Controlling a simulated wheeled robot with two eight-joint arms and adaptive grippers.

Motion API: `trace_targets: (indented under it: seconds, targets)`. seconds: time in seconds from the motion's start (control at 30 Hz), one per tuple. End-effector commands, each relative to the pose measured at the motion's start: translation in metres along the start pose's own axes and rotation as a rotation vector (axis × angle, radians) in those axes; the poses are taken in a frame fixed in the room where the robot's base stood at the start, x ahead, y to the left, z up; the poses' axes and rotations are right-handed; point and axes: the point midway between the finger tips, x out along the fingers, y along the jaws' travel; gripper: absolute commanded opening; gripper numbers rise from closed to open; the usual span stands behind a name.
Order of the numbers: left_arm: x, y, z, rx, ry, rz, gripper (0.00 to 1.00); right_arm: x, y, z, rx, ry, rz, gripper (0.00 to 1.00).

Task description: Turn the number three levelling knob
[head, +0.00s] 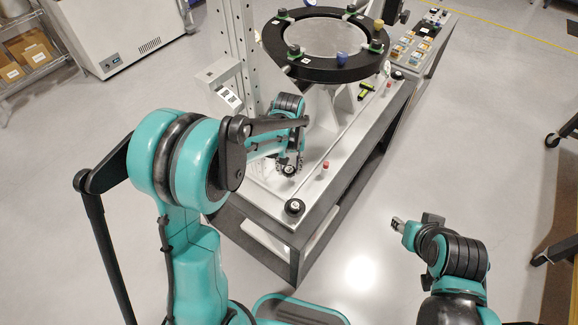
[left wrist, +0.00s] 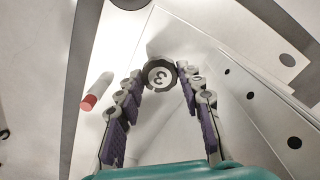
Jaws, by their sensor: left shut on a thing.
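The number three levelling knob (left wrist: 160,74) is a dark round knob with a white face marked 3, in the left wrist view. My left gripper (left wrist: 158,80) has its purple-padded fingers on both sides of the knob and is shut on it. In the head view the left gripper (head: 289,166) points down at the knob (head: 289,170) on the light top of the fixture base, and my arm hides part of that area. My right gripper (head: 398,224) is at the lower right, away from the fixture, too small to tell whether open or shut.
Another dark knob (head: 294,207) is at the base's near corner. A red-tipped peg (head: 326,165) stands to the right of the gripper; the left wrist view shows a red-tipped peg (left wrist: 89,102) too. The black mirror ring (head: 325,72) rises behind.

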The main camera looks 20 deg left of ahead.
Motion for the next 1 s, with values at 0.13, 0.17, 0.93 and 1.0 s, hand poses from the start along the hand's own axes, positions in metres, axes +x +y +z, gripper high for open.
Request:
trace_targets:
  seconds: [0.13, 0.17, 0.93, 1.0]
  targets:
    - [0.0, 0.0, 0.0, 0.003, 0.0, 0.0, 0.08, 0.0, 0.0, 0.0, 0.0, 0.0, 0.0, 0.4]
    - [0.0, 0.0, 0.0, 0.003, 0.0, 0.0, 0.08, 0.0, 0.0, 0.0, 0.0, 0.0, 0.0, 0.4]
    - [-0.044, 0.0, 0.0, 0.001, 0.0, 0.0, 0.58, 0.0, 0.0, 0.0, 0.0, 0.0, 0.0, 0.4]
    - [-0.061, 0.0, 0.0, 0.001, 0.0, 0.0, 0.58, 0.0, 0.0, 0.0, 0.0, 0.0, 0.0, 0.4]
